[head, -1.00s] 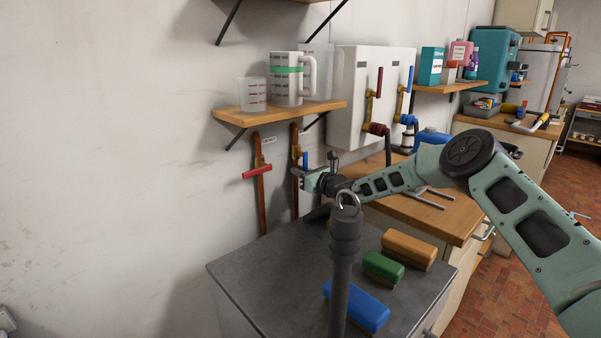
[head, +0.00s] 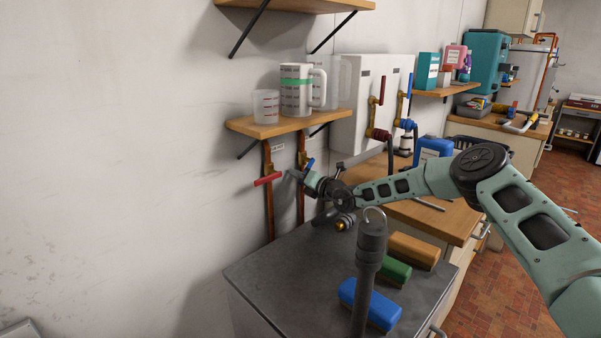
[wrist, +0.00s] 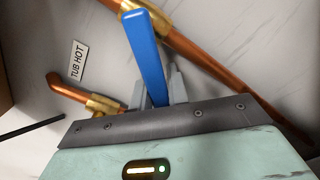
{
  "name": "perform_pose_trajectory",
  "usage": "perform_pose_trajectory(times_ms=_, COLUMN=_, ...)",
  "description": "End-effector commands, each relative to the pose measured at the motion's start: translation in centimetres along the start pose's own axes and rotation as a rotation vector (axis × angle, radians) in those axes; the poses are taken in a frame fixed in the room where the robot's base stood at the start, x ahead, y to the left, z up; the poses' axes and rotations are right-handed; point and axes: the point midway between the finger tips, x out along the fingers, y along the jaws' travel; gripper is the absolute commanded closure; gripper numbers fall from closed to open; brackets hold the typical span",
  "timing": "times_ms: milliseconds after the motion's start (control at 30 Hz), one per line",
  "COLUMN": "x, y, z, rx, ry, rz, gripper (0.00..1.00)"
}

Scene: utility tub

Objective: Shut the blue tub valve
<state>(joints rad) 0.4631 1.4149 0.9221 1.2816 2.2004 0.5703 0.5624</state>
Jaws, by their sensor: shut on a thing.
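The blue tub valve is a blue lever (wrist: 148,55) on a brass body on a copper pipe. In the wrist view the lever runs from the brass body down between the fingers of my gripper (wrist: 163,88), which is shut on it. In the head view the blue lever (head: 309,163) shows as a small tilted bar beside my gripper (head: 298,173), in front of the right-hand copper pipe (head: 300,204). My wrist hides part of the valve there.
A red valve handle (head: 267,179) sits crosswise on the left copper pipe, close by. A shelf (head: 285,122) with measuring jugs hangs above. A grey counter (head: 300,270) with blue, green and orange brushes lies below, with a dark upright spout (head: 369,260). A "TUB HOT" label (wrist: 78,60) is on the wall.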

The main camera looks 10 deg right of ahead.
Motion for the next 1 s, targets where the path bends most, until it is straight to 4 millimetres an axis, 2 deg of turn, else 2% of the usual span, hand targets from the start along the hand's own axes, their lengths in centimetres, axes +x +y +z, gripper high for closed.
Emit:
perform_pose_trajectory(times_ms=600, x=0.0, y=3.3, z=1.1, rx=0.565, ry=-0.001, rz=-0.002, gripper=1.00)
perform_pose_trajectory(times_ms=1000, x=0.0, y=4.1, z=1.7, rx=0.775, ry=0.000, rz=-0.001, gripper=1.00)
